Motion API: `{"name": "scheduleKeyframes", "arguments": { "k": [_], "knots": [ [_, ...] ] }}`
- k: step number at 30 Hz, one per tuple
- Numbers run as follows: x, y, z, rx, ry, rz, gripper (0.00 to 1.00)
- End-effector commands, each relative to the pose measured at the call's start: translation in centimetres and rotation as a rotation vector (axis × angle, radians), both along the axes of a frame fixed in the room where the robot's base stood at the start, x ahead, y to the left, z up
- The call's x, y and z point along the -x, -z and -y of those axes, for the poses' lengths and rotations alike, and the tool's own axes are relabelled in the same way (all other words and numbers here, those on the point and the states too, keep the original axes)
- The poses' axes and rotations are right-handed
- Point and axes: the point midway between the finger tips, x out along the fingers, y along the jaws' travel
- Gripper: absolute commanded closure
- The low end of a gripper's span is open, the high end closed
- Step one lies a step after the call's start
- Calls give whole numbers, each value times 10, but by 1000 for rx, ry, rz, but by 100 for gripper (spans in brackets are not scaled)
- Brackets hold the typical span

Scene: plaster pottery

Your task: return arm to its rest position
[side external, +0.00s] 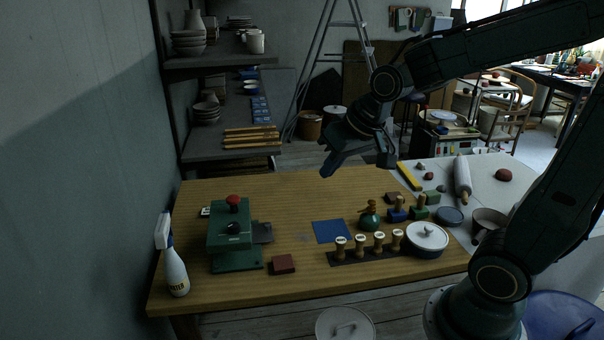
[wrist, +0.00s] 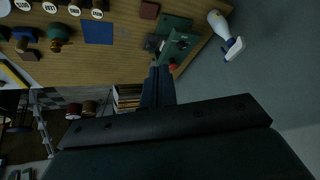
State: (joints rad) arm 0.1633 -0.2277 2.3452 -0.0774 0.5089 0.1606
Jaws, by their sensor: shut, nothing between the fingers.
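My gripper (side external: 328,169) hangs in the air above the back part of the wooden table (side external: 260,195), clear of everything on it. In the wrist view my gripper's fingers (wrist: 157,72) are together with nothing between them. My arm reaches in from the right side of the side external view.
A rolling pin (side external: 462,180) lies right. Shelves (side external: 220,145) stand behind at left.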

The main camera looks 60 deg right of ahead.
Motion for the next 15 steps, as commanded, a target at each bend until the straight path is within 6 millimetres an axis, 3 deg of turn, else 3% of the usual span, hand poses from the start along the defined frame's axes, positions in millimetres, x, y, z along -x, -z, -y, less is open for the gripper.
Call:
{"name": "scheduleKeyframes", "arguments": {
  "k": [6, 15],
  "knots": [
    [46, -21, -17, 44, -82, -4, 100],
    [110, -33, -31, 93, -182, -17, 100]
  ]
}}
